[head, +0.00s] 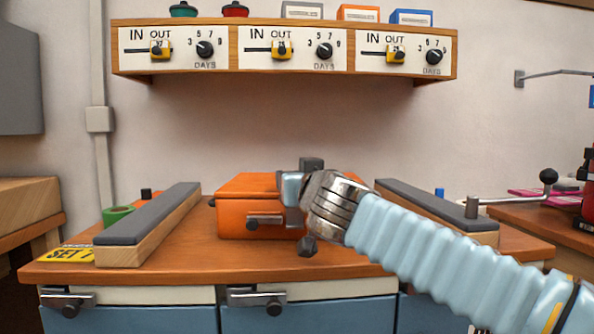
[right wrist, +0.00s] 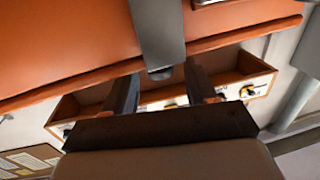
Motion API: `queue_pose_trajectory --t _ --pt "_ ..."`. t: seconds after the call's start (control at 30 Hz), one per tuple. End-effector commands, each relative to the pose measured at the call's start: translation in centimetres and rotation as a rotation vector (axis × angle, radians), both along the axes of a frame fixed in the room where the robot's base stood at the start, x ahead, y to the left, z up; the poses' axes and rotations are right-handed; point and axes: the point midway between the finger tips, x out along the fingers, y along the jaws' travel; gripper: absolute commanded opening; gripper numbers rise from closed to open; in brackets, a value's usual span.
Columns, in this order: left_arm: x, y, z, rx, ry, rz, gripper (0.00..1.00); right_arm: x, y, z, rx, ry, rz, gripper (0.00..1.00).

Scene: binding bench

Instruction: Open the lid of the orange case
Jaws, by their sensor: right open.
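The orange case (head: 245,190) sits on the wooden bench between two grey-topped rails, and its lid looks closed. A dark latch (head: 265,221) is on its front face. My right gripper (head: 291,190) is at the case's front right, covering part of its right side. In the right wrist view the orange case (right wrist: 60,45) fills the upper part. A grey metal bar (right wrist: 157,30) crosses its edge and ends near the gap between the two fingers of my right gripper (right wrist: 160,88). The fingers are apart with nothing held; whether they touch the case is unclear. My left gripper is not in view.
Grey-topped wooden rails stand left (head: 150,225) and right (head: 435,210) of the case. A dial shelf (head: 285,50) hangs above. The bench front left of centre is clear.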

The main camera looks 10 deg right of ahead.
Motion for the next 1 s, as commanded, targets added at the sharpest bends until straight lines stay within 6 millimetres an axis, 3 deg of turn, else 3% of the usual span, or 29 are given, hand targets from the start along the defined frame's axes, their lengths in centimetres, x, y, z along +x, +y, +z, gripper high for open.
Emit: queue_pose_trajectory --t 0.13,0.4,0.77,1.0 --pt "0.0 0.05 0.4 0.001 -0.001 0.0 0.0 1.01 0.16 0.02 -0.001 0.001 0.0 0.56" --pt "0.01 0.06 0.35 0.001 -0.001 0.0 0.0 1.13 0.16 -0.04 0.0 0.0 0.0 0.56" --pt "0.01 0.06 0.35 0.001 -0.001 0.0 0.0 1.11 0.17 -0.04 0.0 0.0 0.0 0.03" --pt "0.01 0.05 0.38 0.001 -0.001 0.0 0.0 1.1 0.16 -0.01 0.0 0.0 0.0 0.0"
